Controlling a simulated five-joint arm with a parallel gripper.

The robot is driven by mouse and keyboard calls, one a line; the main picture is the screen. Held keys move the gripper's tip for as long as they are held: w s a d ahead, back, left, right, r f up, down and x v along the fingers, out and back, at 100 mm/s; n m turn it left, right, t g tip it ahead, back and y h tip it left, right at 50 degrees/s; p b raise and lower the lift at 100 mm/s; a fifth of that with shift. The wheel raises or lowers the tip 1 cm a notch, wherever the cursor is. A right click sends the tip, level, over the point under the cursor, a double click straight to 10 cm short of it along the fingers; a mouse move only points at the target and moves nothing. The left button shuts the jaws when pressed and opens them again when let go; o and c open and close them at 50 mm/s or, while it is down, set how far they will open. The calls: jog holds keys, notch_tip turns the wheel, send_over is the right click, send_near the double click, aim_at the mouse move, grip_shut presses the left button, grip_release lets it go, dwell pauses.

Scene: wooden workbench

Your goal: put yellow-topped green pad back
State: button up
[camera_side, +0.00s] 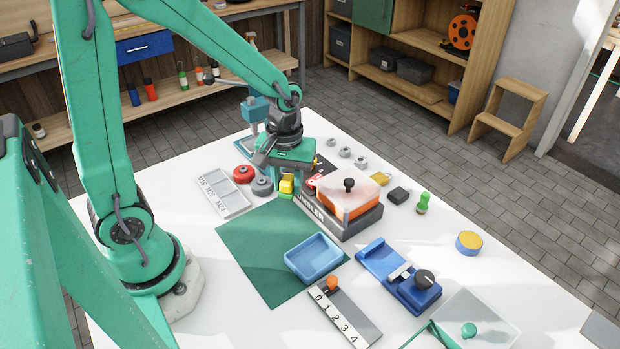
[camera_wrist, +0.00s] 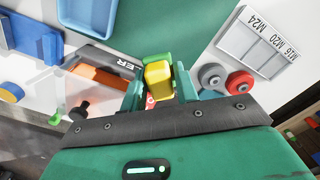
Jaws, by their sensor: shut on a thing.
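My gripper (camera_side: 285,183) is shut on the yellow-topped green pad (camera_side: 287,188). The pad is just left of the dark grey box (camera_side: 343,228) and near the back corner of the green mat (camera_side: 250,235). I cannot tell whether the pad touches the bench. In the wrist view the pad (camera_wrist: 158,74) sits between my two fingers, yellow part facing the camera and green part beyond it. The grey box also shows there (camera_wrist: 117,63), close to one finger.
The grey box has an orange-and-clear top (camera_side: 350,200) with a black knob. Red and grey round pieces (camera_side: 262,186) and a labelled tray (camera_side: 222,192) lie left. A blue tray (camera_side: 314,258) is on the mat. A blue fixture (camera_side: 400,275) stands right. The mat's middle is bare.

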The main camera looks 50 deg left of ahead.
jog(key=s+d+m, duration=0.2)
jog(key=s+d, duration=0.1)
jog(key=d, duration=0.6)
jog(key=s+d+r+m, duration=0.1)
jog(key=s+d+m, duration=0.2)
jog(key=d, duration=0.6)
jog(key=s+d+r+m, duration=0.1)
jog(key=s+d+m, duration=0.2)
jog(key=d, duration=0.6)
jog(key=shift+s+d+r, duration=0.25)
jog(key=shift+d, duration=0.05)
send_over(360, 287)
notch_tip(360, 287, down, 7)
jog(key=shift+w, duration=0.1)
jog(key=shift+f, duration=0.15)
jog(key=shift+f, duration=1.85)
jog(key=shift+f, duration=0.1)
